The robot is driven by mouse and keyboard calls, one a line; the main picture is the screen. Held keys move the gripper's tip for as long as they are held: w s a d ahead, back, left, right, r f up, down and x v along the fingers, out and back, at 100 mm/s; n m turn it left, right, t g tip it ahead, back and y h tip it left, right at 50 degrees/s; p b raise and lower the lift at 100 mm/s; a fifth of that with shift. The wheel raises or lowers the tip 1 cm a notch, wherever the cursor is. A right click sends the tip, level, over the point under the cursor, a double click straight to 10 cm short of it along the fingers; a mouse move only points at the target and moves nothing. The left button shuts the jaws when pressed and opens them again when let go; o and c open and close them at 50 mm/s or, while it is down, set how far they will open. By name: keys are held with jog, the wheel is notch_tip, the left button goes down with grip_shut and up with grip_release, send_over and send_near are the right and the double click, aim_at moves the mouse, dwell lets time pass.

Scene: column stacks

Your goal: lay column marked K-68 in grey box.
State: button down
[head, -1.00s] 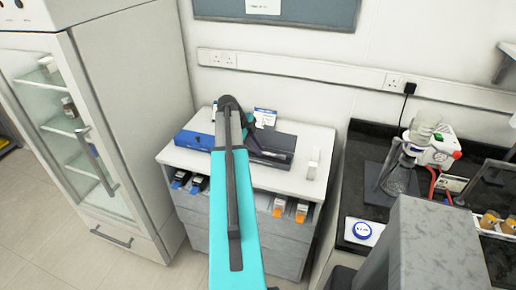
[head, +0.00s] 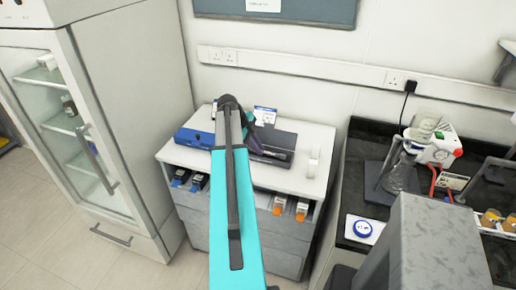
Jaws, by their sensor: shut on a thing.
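The grey box (head: 286,139) lies open on the white cabinet top, right of my arm. The blue box (head: 196,139) lies to the left, partly behind my arm. My gripper (head: 255,145) is at the left part of the grey box, mostly hidden by my own arm. It is shut on a slim column (head: 272,155), which shows as a small dark and light piece at the box. I cannot read a K-68 mark, nor tell whether the column touches the box floor.
Columns with blue ends (head: 189,180) and orange ends (head: 290,206) sit in open slots under the cabinet top (head: 300,181). A small white item (head: 313,162) stands at the right. A glass-door fridge (head: 80,130) is left; a black bench (head: 366,207) with glassware is right.

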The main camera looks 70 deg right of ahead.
jog(key=shift+f+b, duration=0.3)
jog(key=shift+b, duration=0.05)
dwell(0.3)
jog(key=c, duration=1.7)
grip_release()
jog(key=shift+a, duration=0.1)
jog(key=shift+f, duration=0.1)
jog(key=shift+w, duration=0.1)
jog(key=shift+b+v, duration=1.9)
jog(key=shift+v, duration=5.1)
